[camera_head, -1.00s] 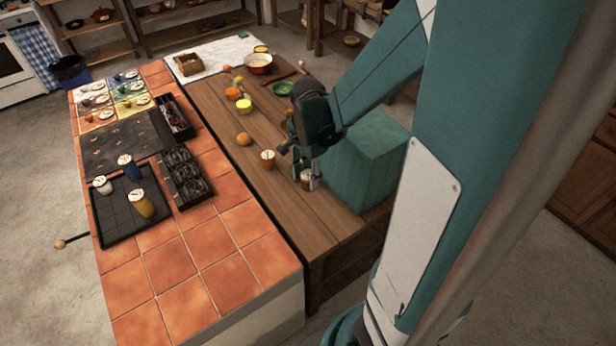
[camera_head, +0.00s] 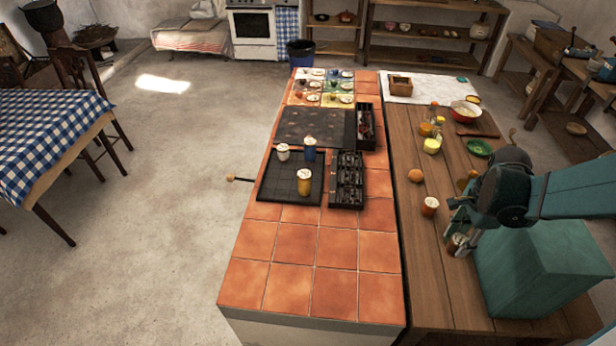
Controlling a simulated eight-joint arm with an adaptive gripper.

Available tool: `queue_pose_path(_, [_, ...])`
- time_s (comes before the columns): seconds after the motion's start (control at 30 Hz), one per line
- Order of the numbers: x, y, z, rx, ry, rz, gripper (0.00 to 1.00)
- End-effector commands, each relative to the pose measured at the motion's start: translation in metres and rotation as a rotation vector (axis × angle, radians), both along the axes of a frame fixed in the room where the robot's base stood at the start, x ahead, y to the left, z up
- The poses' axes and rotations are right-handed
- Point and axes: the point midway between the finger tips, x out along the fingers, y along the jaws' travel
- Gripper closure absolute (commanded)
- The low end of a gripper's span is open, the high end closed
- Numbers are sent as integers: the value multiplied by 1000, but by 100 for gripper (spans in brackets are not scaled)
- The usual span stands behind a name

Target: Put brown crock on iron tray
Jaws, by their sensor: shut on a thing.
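The iron tray (camera_head: 281,190) is a dark, gridded square on the tiled counter. A white crock (camera_head: 283,152), a blue crock (camera_head: 310,149) and a yellow crock (camera_head: 304,182) stand on it. My gripper (camera_head: 457,237) is at the right, over the wooden counter, pointing down. It is shut on a small brown crock with a pale top (camera_head: 455,246), partly hidden by the fingers. I cannot tell whether this crock touches the wood. A similar reddish-brown crock (camera_head: 429,206) stands just left of and behind my gripper.
A black divided box (camera_head: 347,181) sits right of the tray, a dark slab (camera_head: 312,127) behind it. An orange ball (camera_head: 415,176), yellow jars (camera_head: 431,146) and a green bowl (camera_head: 479,148) stand on the wood. The front tiles (camera_head: 295,270) are clear.

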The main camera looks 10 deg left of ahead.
Motion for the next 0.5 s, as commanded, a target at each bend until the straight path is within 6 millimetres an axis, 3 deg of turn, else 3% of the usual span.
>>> queue_pose_path(0.27, [56, 26, 8, 0, 0, 123, 84])
queue_pose_path(0.5, [118, 66, 15, 0, 0, 271, 84])
